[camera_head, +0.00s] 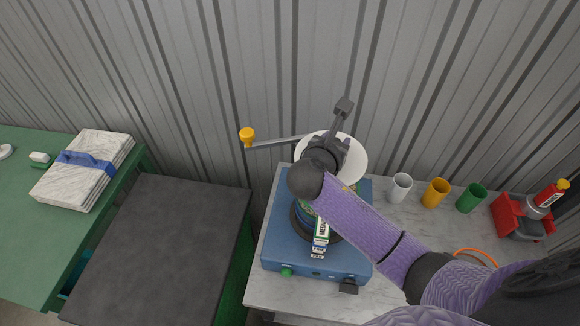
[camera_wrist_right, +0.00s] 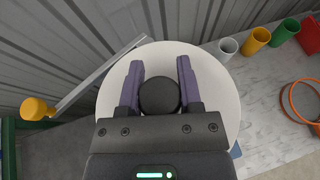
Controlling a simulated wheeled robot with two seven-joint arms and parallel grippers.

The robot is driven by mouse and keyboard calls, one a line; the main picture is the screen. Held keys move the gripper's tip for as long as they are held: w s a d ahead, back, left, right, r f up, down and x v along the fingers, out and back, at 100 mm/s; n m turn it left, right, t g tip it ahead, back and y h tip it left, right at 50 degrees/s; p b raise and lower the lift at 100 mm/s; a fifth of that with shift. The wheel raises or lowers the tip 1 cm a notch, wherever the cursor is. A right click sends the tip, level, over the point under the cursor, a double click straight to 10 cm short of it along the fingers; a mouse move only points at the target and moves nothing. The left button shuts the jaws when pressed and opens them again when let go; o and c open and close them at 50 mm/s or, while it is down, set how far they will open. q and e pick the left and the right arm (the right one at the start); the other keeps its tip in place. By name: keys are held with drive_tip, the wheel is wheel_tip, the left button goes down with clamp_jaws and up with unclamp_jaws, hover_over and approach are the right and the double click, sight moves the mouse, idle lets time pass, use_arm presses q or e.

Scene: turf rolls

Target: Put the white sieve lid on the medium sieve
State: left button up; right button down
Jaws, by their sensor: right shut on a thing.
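The white sieve lid (camera_head: 352,158) is a round disc at the top of the shaker, partly hidden behind my right gripper (camera_head: 326,158). In the right wrist view, the fingers of the gripper (camera_wrist_right: 160,78) are shut on the black knob at the middle of the lid (camera_wrist_right: 219,98). The medium sieve (camera_head: 321,229), with a green and white label, stands in the stack on the blue shaker base (camera_head: 284,238). My arm covers much of the stack. The lid appears raised toward the back of the stack; whether it touches is hidden. My left gripper is out of view.
A metal bar with a yellow knob (camera_head: 247,134) reaches in behind the lid. White (camera_head: 400,187), yellow (camera_head: 435,193) and green (camera_head: 471,198) cups stand right on the marble table. A red bin (camera_head: 508,214) is farther right. The dark surface (camera_head: 165,245) at left is clear.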

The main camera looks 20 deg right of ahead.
drive_tip(key=f+b, duration=0.1)
drive_tip(key=f, duration=0.3)
drive_tip(key=f+b, duration=0.1)
drive_tip(key=f, duration=0.4)
drive_tip(key=shift+s+d+b, duration=0.15)
drive_tip(key=shift+d+b, duration=0.05)
drive_tip(key=shift+b, duration=0.1)
drive_tip(key=shift+f, duration=0.15)
drive_tip(key=shift+c, duration=1.4)
unclamp_jaws()
drive_tip(key=shift+r, duration=0.25)
drive_tip(key=p+v, duration=0.2)
drive_tip(key=v, duration=1)
